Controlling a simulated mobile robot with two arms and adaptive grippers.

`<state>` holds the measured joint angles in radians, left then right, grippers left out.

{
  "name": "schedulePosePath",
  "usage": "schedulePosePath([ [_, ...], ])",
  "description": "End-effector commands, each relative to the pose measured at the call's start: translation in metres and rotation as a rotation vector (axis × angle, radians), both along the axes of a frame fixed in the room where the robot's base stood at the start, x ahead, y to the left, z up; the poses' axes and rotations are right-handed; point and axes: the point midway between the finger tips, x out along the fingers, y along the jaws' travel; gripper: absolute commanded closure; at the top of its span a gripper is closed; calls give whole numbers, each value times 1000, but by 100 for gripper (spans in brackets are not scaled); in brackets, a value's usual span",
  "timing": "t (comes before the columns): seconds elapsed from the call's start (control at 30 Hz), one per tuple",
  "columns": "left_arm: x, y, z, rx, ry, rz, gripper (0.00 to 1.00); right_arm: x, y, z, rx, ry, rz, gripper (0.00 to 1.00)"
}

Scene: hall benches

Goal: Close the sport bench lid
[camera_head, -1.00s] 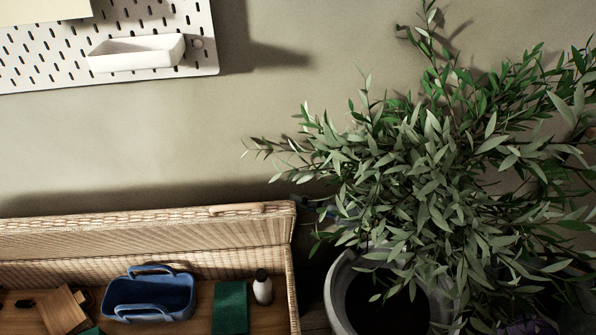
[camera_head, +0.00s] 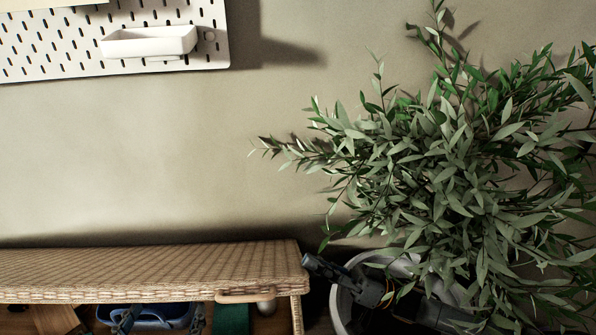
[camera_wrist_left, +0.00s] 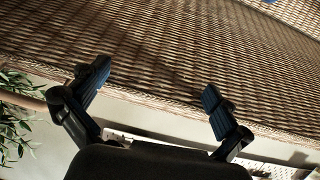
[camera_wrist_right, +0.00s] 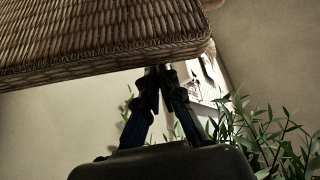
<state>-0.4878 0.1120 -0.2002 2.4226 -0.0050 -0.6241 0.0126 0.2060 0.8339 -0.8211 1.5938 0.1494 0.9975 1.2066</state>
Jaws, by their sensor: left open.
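The bench lid (camera_head: 150,268) is woven wicker and hangs partly lowered over the open bench box. A handle (camera_head: 250,296) sits on its front edge. My left gripper (camera_head: 163,312) is open, its two fingers below the lid's front edge. In the left wrist view the lid (camera_wrist_left: 190,60) spans the frame beyond those fingers (camera_wrist_left: 155,85). My right gripper (camera_head: 310,262) is at the lid's right end. In the right wrist view its fingers (camera_wrist_right: 160,75) are together just under the lid's edge (camera_wrist_right: 110,60); I cannot tell whether they touch it.
Inside the box are a blue caddy (camera_head: 150,322), a green item (camera_head: 231,318) and a wooden item (camera_head: 55,318). A leafy plant (camera_head: 450,170) in a grey pot (camera_head: 342,300) crowds the right side. A pegboard (camera_head: 60,50) with a white tray (camera_head: 150,42) hangs above.

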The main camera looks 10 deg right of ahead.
Motion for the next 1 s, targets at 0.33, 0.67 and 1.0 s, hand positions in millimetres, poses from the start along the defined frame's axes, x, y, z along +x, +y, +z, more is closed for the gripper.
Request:
schedulePosePath([
  [0.33, 3, -11, 124, -134, -563, -21, 0, -49, 21, -67, -181, -82, 90, 100],
  [0.67, 3, -10, 123, -133, -558, -20, 0, -49, 21, -65, -177, -83, 90, 100],
  [1.0, 3, -10, 122, -132, -556, -19, 0, -48, 21, -64, -175, -83, 90, 100],
])
